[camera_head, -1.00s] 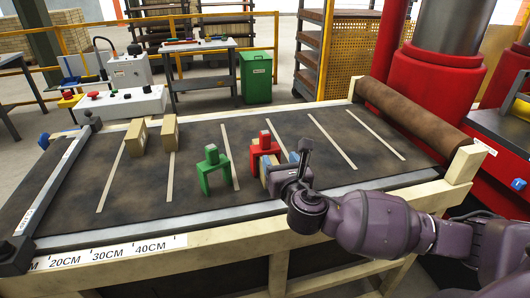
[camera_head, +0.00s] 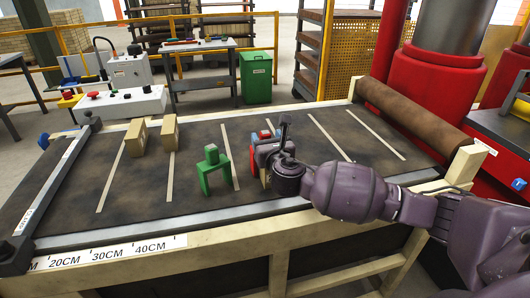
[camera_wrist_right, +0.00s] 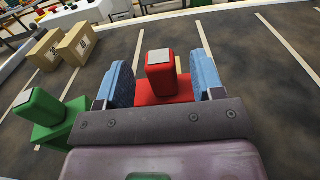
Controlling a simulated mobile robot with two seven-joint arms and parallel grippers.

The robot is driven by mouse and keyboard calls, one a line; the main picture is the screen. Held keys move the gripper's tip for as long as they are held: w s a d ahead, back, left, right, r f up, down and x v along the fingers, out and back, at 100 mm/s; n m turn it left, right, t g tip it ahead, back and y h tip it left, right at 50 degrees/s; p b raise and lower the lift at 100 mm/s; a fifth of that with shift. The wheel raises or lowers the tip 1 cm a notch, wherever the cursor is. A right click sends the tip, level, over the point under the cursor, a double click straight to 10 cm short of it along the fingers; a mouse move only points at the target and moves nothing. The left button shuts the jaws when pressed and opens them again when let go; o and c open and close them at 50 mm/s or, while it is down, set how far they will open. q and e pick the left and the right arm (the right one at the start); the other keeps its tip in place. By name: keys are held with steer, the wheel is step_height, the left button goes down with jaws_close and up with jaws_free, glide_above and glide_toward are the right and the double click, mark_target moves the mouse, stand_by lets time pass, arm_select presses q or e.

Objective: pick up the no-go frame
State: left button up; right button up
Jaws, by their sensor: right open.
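The red frame, which I take for the no-go frame (camera_head: 265,135), stands on the dark belt and is mostly hidden behind my right gripper in the head view. In the right wrist view its red upright handle (camera_wrist_right: 161,82), with a grey patch on top, stands between the two blue fingers. My right gripper (camera_wrist_right: 164,70) is open, one finger on each side of the handle, with a gap showing on both sides. In the head view the right gripper (camera_head: 272,142) is at the red frame. My left gripper is not in view.
A green frame (camera_head: 212,168) stands close left of the red one and also shows in the wrist view (camera_wrist_right: 50,115). Two tan blocks (camera_head: 136,137) stand farther left. A brown roller (camera_head: 415,115) and red press columns are at right. The belt's left front is clear.

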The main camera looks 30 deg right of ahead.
steer(key=shift+w+d, duration=0.1)
steer(key=shift+w, duration=0.2)
steer(key=shift+c, duration=0.2)
jaws_close()
steer(key=shift+r, duration=0.15)
